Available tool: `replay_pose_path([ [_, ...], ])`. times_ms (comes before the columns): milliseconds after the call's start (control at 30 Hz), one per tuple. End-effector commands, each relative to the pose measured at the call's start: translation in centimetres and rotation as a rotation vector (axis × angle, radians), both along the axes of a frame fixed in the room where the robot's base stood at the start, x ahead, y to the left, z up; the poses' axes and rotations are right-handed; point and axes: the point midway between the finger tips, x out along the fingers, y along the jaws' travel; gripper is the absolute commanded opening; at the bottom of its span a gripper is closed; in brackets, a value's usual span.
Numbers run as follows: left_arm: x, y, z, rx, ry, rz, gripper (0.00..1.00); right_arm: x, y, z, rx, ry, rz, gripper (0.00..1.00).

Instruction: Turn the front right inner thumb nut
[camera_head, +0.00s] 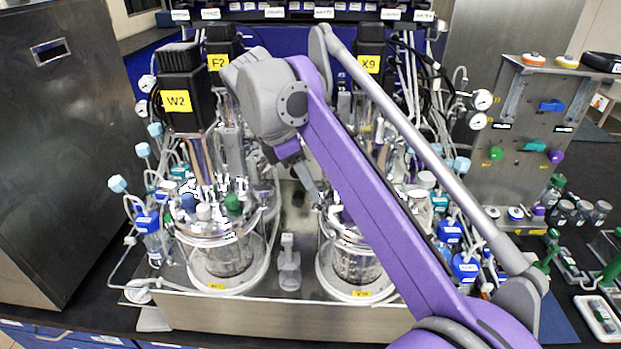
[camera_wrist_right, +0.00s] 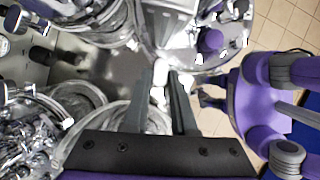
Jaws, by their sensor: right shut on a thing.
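My right gripper (camera_head: 316,198) reaches down between the two front vessels, its fingers at the inner, left edge of the front right vessel's (camera_head: 352,262) head plate. In the wrist view the two grey fingers of my right gripper (camera_wrist_right: 164,80) point away from the camera with a narrow gap. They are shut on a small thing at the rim. The front right inner thumb nut lies at the fingertips and is too small and covered to make out. The front left vessel (camera_head: 222,262) stands on the other side. My left gripper is not in view.
Motor W2 (camera_head: 180,88) stands above the front left vessel. Several tubes and blue-capped bottles (camera_head: 464,266) crowd the right side. A small grey stand (camera_head: 289,262) sits between the vessels on the steel tray (camera_head: 250,312). A valve panel (camera_head: 525,130) is at the right.

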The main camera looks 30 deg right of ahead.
Motion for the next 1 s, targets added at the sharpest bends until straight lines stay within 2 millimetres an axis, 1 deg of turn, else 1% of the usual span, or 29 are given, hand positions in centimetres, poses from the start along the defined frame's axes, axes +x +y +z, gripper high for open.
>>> replay_pose_path([
  [33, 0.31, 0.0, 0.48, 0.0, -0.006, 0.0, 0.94, 0.23, -0.08, 0.29, -0.001, -0.003, -0.044, 0.0],
  [133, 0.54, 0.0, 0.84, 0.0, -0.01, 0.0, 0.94, 0.3, -0.11, 0.24, 0.0, -0.003, -0.133, 0.0],
  [300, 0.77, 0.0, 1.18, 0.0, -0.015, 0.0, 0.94, 0.42, -0.2, 0.18, -0.001, -0.003, -0.263, 0.0],
  [500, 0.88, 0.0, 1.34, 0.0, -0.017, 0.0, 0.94, 0.49, -0.29, 0.13, -0.001, -0.002, -0.377, 0.0],
  [700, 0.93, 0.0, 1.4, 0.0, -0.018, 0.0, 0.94, 0.56, -0.3, 0.09, -0.001, -0.002, -0.441, 0.0],
  [1000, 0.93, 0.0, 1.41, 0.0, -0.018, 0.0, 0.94, 0.54, -0.31, 0.07, -0.001, -0.002, -0.469, 0.0],
])
